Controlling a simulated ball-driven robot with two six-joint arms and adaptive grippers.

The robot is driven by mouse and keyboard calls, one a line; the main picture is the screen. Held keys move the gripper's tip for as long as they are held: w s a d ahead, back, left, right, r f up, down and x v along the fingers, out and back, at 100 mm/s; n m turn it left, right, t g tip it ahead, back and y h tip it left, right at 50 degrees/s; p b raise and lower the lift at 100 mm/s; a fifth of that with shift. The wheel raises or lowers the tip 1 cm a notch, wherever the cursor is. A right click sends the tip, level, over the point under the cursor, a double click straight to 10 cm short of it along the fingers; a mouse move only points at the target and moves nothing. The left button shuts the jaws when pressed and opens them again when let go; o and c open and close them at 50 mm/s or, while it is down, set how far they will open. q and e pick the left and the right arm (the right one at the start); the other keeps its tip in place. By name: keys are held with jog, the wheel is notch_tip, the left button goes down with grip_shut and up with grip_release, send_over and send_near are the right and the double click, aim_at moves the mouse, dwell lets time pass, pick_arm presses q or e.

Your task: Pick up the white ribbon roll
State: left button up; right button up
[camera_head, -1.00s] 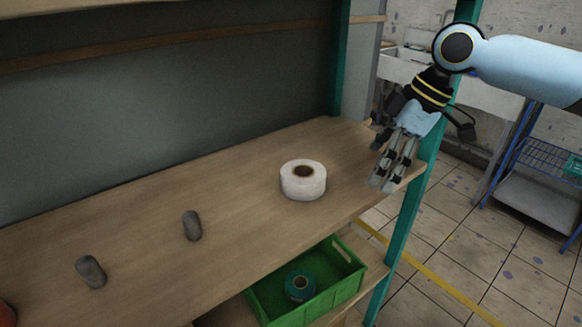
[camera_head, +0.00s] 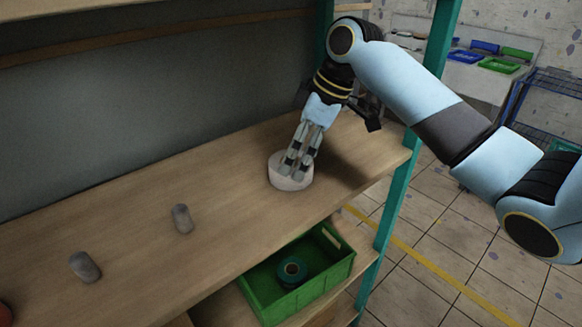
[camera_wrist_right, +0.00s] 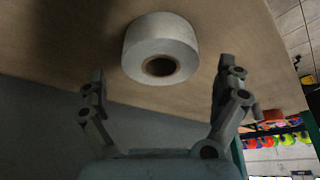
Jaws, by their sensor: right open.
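The white ribbon roll (camera_head: 287,181) lies flat on the wooden shelf, its hole facing up, partly hidden by my right gripper in the head view. My right gripper (camera_head: 294,168) is over it, fingers pointing down. In the right wrist view, the roll (camera_wrist_right: 160,48) shows its dark core, and the open fingers of my right gripper (camera_wrist_right: 162,82) stand apart to either side, with nothing between the tips but shelf and the roll beyond. I cannot tell whether a finger touches the roll. My left gripper is not in view.
Two grey cylinders (camera_head: 182,219) and (camera_head: 85,267) stand on the wooden shelf (camera_head: 225,215) to the left. A green crate (camera_head: 335,262) with a teal roll (camera_head: 291,271) sits on the level below. A green post (camera_head: 397,190) bounds the shelf's right end.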

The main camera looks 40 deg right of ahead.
jog(key=x, duration=0.3)
jog(key=shift+f, duration=0.25)
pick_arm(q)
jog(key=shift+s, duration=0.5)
pick_arm(e)
jog(key=shift+c, duration=0.4)
jog(key=c, duration=1)
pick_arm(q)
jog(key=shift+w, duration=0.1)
pick_arm(e)
jog(key=shift+r, duration=0.1)
